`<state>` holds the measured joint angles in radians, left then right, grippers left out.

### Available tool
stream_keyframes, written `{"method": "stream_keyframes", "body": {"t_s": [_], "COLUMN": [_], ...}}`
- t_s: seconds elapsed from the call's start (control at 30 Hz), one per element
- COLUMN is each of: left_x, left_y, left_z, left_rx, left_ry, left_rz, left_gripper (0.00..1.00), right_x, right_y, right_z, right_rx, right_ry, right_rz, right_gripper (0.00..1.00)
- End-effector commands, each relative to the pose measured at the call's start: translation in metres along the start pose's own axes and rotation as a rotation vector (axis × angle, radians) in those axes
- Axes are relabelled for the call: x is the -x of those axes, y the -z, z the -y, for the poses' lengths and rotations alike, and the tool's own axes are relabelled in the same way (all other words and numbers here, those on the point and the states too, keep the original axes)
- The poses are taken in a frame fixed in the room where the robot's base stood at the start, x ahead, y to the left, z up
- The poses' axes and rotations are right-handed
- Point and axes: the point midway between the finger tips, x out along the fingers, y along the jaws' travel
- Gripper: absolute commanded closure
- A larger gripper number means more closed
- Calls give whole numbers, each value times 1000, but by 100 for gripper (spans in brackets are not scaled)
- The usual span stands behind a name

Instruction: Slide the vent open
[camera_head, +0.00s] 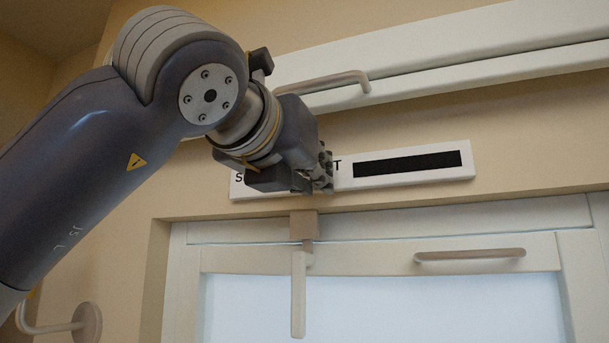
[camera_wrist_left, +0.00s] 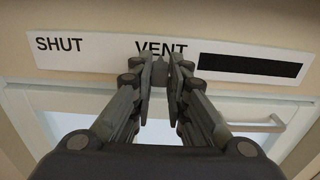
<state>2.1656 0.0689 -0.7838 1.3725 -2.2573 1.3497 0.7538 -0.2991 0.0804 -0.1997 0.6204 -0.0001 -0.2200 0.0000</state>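The vent (camera_head: 400,168) is a long white strip on the beige wall above the window, with a black slot (camera_head: 408,163) in its right part. In the left wrist view the strip (camera_wrist_left: 100,58) reads SHUT and VENT, left of the black slot (camera_wrist_left: 250,67). My left gripper (camera_wrist_left: 161,70) is at the strip, just below the word VENT. Its fingers are close together, and a small grey knob (camera_wrist_left: 160,73) seems to fill the gap between the tips. In the head view my left gripper (camera_head: 326,170) hides part of the lettering. My right gripper is out of view.
Below the vent is a white-framed window (camera_head: 380,305) with a brown-grey bar handle (camera_head: 470,255) and a hanging lever handle (camera_head: 299,290). Above, another bar handle (camera_head: 325,82) sits on a white rail (camera_head: 480,45). A round wall fitting (camera_head: 87,322) is at lower left.

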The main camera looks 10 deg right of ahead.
Motion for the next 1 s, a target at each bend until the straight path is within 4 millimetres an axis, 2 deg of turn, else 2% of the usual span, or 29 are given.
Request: {"method": "stream_keyframes", "body": {"t_s": [0.03, 0.07, 0.1, 0.4, 0.53, 1.0], "left_x": [1, 1, 1, 1, 10, 101], "left_y": [-2, -2, -2, -1, -1, -1], "left_z": [2, 2, 2, 1, 1, 2], "left_rx": [-2, -2, -2, -1, -1, -4], "left_ry": [5, 5, 5, 3, 3, 3], "left_rz": [4, 4, 4, 2, 2, 5], "left_gripper": [74, 67, 65, 65, 65, 65], "right_x": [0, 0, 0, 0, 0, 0], "right_y": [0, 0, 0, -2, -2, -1], "right_z": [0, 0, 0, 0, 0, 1], "right_rx": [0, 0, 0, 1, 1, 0], "right_ry": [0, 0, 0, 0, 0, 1], "right_rz": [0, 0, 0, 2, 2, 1], "right_gripper": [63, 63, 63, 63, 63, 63]}}
